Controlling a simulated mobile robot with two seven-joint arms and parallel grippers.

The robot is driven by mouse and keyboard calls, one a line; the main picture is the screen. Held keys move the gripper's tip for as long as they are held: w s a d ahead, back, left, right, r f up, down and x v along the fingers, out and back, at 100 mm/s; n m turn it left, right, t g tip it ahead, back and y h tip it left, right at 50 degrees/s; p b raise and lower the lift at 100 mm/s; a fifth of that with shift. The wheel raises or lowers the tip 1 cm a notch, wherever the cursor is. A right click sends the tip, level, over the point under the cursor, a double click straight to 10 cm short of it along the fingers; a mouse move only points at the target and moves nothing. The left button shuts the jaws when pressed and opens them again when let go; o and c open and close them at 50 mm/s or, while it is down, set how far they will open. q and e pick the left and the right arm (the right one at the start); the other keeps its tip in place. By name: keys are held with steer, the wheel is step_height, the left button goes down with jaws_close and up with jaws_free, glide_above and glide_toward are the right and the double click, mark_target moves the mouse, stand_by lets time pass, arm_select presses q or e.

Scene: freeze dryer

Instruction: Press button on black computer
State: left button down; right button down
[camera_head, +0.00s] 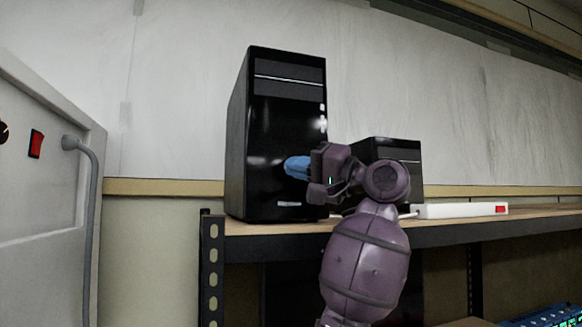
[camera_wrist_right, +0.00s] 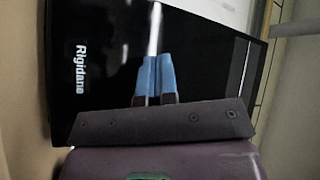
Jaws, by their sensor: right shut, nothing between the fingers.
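The black computer (camera_head: 287,120) is a tall glossy tower standing upright on the shelf in the head view. Its front panel (camera_wrist_right: 105,60) fills much of the right wrist view, with the word "Rigidane" on it. My right gripper (camera_head: 288,167) has blue fingers, shut and empty, in front of the middle of the tower's front. The blue fingers (camera_wrist_right: 154,60) also show in the right wrist view, pointing at the panel. I cannot tell whether they touch it. Small lit spots show near the front's right edge in the head view; I cannot make out which is the button. My left gripper is not in view.
A second, smaller black tower (camera_head: 400,150) stands behind my right arm. A white power strip (camera_head: 460,210) with a red switch lies on the shelf (camera_head: 520,216). A grey machine (camera_head: 45,190) with a red switch stands at the left. The wall is behind.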

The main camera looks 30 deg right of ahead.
steer(key=shift+w, duration=0.2)
stand_by(0.3)
steer(key=shift+w+d, duration=0.1)
steer(key=shift+w, duration=0.2)
steer(key=shift+w, duration=0.1)
stand_by(0.5)
steer(key=shift+s+b, duration=0.4)
steer(key=shift+s, duration=0.2)
steer(key=shift+s, duration=0.1)
steer(key=shift+s+a+b, duration=0.25)
steer(key=shift+s+a, duration=0.05)
steer(key=shift+s, duration=0.65)
steer(key=shift+s+a+b, duration=0.25)
steer(key=shift+s, duration=0.65)
steer(key=shift+s+a+b, duration=0.25)
steer(key=shift+s+a, duration=0.05)
steer(key=shift+s, duration=0.65)
